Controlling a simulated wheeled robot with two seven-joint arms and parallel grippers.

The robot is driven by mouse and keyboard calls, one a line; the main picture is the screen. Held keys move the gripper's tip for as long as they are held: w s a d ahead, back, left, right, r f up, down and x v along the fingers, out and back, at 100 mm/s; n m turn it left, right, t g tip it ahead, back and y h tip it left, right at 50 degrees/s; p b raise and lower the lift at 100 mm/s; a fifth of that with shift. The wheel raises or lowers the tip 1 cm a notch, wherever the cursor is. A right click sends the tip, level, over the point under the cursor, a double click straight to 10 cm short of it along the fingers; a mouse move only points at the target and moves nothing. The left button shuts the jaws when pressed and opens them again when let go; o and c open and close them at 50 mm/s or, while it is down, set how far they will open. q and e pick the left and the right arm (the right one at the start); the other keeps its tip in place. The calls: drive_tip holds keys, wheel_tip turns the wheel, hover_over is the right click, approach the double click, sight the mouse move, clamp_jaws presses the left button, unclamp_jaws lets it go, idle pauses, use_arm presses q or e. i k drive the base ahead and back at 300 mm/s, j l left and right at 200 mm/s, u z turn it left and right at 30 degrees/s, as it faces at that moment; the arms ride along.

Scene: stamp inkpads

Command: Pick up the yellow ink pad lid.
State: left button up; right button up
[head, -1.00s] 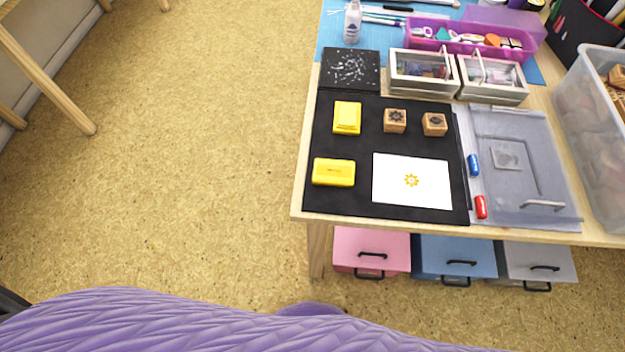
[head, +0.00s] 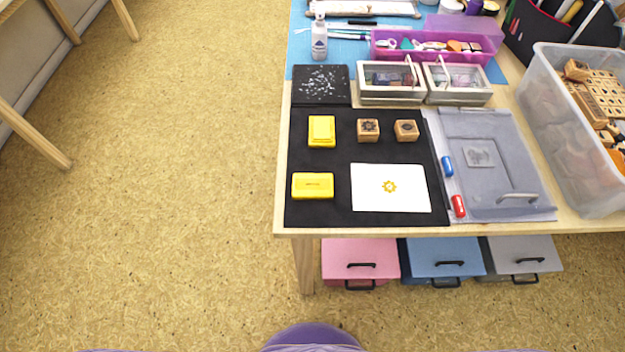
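Two yellow ink pad pieces lie apart on the black mat (head: 385,222) at the table's left front. The upper yellow piece (head: 321,131) is upright in outline, with a paler raised rectangle on top. The lower yellow piece (head: 313,186) lies wide, with small dark lettering on top. I cannot tell for certain which piece is the lid, though the lettered one looks more like a cover. Neither of my grippers is in view, and nothing touches the yellow pieces.
A white card (head: 391,206) with a yellow print lies right of the lettered piece. Two wooden stamps (head: 368,130) (head: 405,131) sit behind it. A dark speckled square (head: 321,86), two lidded boxes (head: 391,97) and a clear bin (head: 572,175) stand around. Floor at left is open.

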sight(306, 186)
drive_tip(key=j+z, duration=0.2)
drive_tip(key=j, duration=0.2)
drive_tip(key=k+j+z, duration=0.2)
drive_tip(key=j, duration=0.2)
drive_tip(key=k+j+z, duration=0.1)
drive_tip(key=j+z, duration=0.15)
drive_tip(key=j, duration=0.2)
drive_tip(key=k+j+z, duration=0.2)
drive_tip(key=j, duration=0.15)
drive_tip(key=k+j+z, duration=0.2)
drive_tip(key=j, duration=0.15)
drive_tip(key=k+j+z, duration=0.2)
drive_tip(key=j, duration=0.15)
